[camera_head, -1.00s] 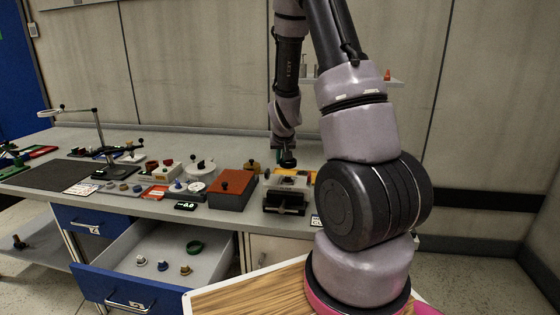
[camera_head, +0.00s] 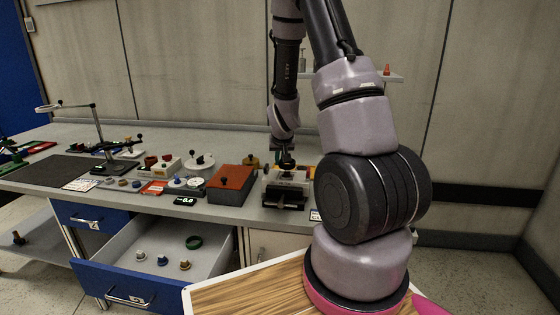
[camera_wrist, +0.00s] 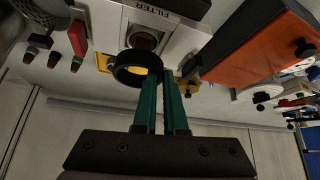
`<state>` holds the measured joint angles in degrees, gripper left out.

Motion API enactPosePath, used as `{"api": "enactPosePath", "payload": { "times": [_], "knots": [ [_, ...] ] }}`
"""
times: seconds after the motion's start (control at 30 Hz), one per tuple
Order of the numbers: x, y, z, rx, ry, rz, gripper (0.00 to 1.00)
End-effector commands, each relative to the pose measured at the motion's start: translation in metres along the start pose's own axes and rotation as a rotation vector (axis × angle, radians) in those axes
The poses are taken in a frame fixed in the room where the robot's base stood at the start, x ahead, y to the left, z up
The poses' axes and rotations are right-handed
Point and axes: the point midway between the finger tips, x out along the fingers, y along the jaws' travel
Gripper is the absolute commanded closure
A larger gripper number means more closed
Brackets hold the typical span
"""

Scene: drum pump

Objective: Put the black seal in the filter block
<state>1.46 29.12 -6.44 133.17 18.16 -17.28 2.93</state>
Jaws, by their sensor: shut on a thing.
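The black seal (camera_wrist: 124,76) is a thick ring, held at its edge between the green fingertips of my gripper (camera_wrist: 158,76) in the wrist view. The filter block (camera_wrist: 178,33) is a light grey block marked FILTER, with a round dark opening (camera_wrist: 146,40). In the wrist view the seal overlaps the near edge of this opening. I cannot tell whether it touches the block. In the head view my gripper is over the filter block (camera_head: 284,190), and the seal is a small dark shape (camera_head: 287,163) there.
An orange-red box with a black knob (camera_head: 232,184) stands just left of the filter block. Several small parts and a black display (camera_head: 185,201) lie farther left. An open blue drawer (camera_head: 128,297) below holds a green ring (camera_head: 194,242) and several small knobs.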

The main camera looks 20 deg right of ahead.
Motion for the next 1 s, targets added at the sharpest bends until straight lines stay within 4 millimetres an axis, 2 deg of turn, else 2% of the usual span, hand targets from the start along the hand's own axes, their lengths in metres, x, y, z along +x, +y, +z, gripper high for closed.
{"api": "enactPosePath", "payload": {
  "times": [1.0],
  "knots": [
    [0.012, 0.0, 0.008, 0.001, 0.0, 0.0, 1.0]
  ]
}}
